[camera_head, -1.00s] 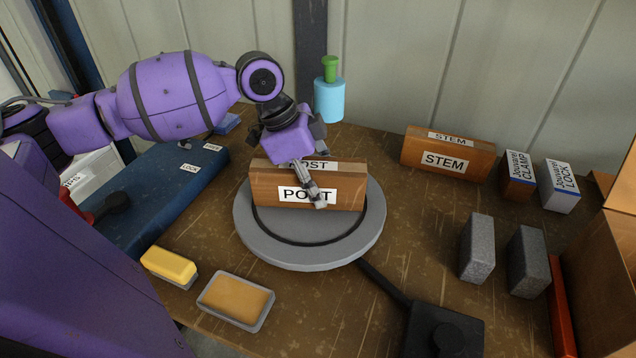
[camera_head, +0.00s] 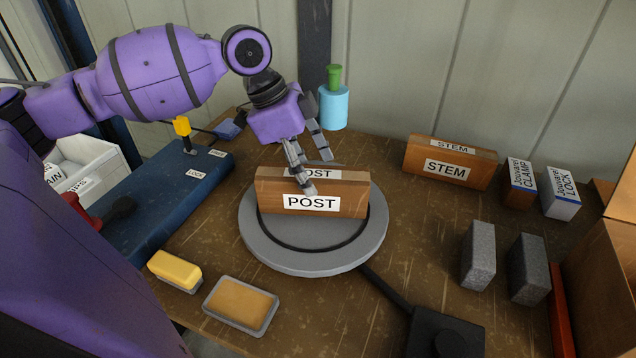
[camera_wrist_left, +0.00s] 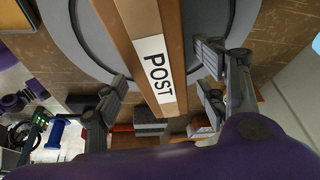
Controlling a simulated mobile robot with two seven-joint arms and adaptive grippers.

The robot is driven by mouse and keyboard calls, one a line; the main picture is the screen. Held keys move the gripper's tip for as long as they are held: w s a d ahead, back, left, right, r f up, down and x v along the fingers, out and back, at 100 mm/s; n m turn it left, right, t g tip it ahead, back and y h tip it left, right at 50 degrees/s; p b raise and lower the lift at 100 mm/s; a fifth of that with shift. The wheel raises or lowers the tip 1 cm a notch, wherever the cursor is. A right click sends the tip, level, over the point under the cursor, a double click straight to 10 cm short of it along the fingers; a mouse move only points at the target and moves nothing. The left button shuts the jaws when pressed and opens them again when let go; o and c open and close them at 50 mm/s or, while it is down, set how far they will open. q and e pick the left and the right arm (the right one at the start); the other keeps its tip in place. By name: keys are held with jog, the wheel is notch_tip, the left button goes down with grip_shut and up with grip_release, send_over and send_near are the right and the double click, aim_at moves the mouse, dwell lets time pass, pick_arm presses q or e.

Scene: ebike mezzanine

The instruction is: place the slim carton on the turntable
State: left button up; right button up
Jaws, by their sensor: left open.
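The slim carton (camera_head: 335,192) is brown with white POST labels. It stands upright on its long edge on the grey round turntable (camera_head: 312,258), which has a black ring on top. My left gripper (camera_head: 315,172) is open just above the carton, its fingers apart. In the left wrist view the carton (camera_wrist_left: 147,22) lies between the two spread fingers (camera_wrist_left: 160,95), with a gap on each side. The turntable also shows behind it in the left wrist view (camera_wrist_left: 82,50). My right gripper is not in view.
A STEM carton (camera_head: 405,158) and two small Jouvarel boxes (camera_head: 559,192) stand at the back right. Grey blocks (camera_head: 478,255) stand at the right. A yellow block (camera_head: 175,270) and a tan sponge in a tray (camera_head: 268,325) lie at the front left. A blue bottle (camera_head: 333,108) is behind.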

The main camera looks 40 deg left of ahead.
pick_arm(q)
jog(key=p+v, duration=0.1)
jog(key=v, duration=0.4)
jog(key=shift+s+a+r, duration=0.1)
jog(key=shift+a+r, duration=0.05)
jog(key=shift+r, duration=0.25)
